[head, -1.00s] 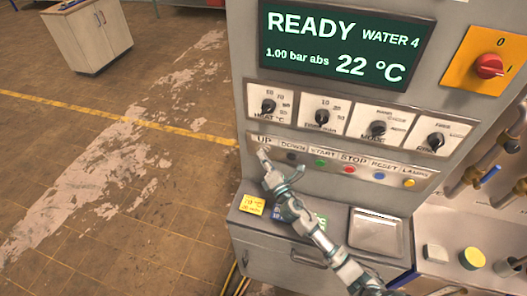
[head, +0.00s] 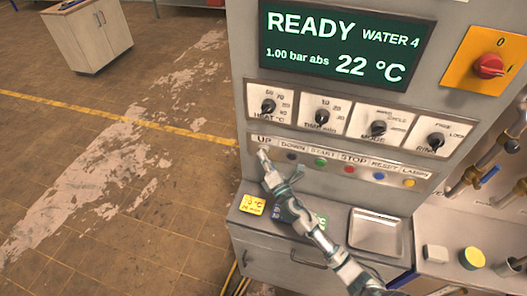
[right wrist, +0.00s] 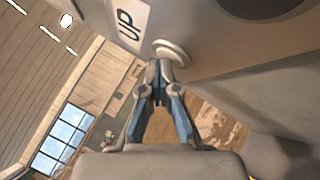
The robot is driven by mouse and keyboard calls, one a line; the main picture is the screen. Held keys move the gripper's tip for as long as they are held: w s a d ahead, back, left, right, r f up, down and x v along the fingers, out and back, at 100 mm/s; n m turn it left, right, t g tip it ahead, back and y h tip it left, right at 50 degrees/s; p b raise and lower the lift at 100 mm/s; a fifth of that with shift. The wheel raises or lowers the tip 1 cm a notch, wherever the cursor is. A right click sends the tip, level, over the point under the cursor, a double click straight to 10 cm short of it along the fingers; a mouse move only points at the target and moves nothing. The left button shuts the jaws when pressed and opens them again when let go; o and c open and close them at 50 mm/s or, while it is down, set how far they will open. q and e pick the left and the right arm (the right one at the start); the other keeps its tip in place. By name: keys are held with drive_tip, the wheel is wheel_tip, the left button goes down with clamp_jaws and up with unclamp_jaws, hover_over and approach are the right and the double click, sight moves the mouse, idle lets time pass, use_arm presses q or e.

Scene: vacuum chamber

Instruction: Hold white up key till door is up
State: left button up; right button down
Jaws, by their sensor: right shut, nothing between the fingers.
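The white UP key (right wrist: 172,52) sits on the panel beside the UP label (right wrist: 128,22) in the right wrist view. In the head view the UP label (head: 264,139) is at the left end of the button row, and the key is mostly hidden behind my fingertips. My right gripper (head: 263,155) is shut and empty, its tips at the key. In the right wrist view the closed fingertips (right wrist: 160,68) overlap the key's lower edge; I cannot tell whether they press it. My left gripper is not in view. No door is recognisable in these views.
The button row continues right with a dark DOWN key (head: 291,157), green START (head: 320,162), red STOP (head: 348,168), blue RESET and yellow LAMP keys. Knobs sit above, under a display (head: 345,45) reading READY. A metal tray (head: 376,231) lies on the ledge below.

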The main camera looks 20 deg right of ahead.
drive_tip(key=shift+s, duration=0.1)
idle(0.6)
drive_tip(key=shift+s+a, duration=0.4)
drive_tip(key=shift+s, duration=0.2)
drive_tip(key=s+a, duration=0.1)
drive_tip(key=s, duration=0.1)
drive_tip(key=s+a+p, duration=0.1)
drive_tip(key=s+a, duration=0.1)
drive_tip(key=shift+s, duration=0.1)
drive_tip(key=shift+d, duration=0.1)
idle(0.4)
